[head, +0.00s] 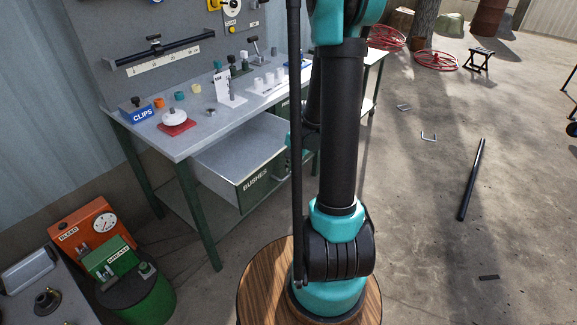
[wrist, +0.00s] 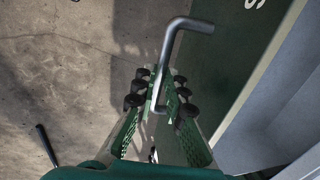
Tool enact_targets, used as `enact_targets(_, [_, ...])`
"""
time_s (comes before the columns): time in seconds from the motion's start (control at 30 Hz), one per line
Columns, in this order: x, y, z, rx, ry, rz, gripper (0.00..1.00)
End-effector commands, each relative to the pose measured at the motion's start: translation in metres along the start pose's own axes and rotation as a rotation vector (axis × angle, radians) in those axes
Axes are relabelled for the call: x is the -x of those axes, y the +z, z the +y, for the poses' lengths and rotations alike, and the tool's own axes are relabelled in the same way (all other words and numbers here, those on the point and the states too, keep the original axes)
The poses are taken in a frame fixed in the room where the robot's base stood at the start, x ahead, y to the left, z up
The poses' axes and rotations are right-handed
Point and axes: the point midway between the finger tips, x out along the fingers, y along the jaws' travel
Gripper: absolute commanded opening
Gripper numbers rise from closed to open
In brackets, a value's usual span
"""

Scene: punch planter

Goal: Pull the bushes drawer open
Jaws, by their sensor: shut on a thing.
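The bushes drawer (head: 242,189) is under the workbench, with its green labelled front standing out from the bench and its pale grey inside showing. In the wrist view its green front (wrist: 243,65) and grey inside (wrist: 283,115) are on the right. A bent grey bar handle (wrist: 178,32) stands off that front. My gripper (wrist: 162,92) is shut on the handle, with its green fingers and dark pads on both sides of the bar. In the head view my arm hides the gripper and handle.
The workbench (head: 190,140) carries a blue clips box (head: 141,114), a red pad (head: 176,127) and small parts. An orange bleed box (head: 85,232) and a green drum (head: 135,300) stand at lower left. A dark rod (head: 471,180) lies on open concrete at right.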

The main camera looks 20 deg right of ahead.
Motion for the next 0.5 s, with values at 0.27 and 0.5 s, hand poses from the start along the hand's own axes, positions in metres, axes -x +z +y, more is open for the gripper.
enact_targets(0.27, [0.0001, -0.0003, 0.0003, 0.0, 0.0, 0.001, 0.0])
enact_targets(0.5, [0.0001, -0.0002, 0.0001, 0.0, 0.0, 0.0, 0.33])
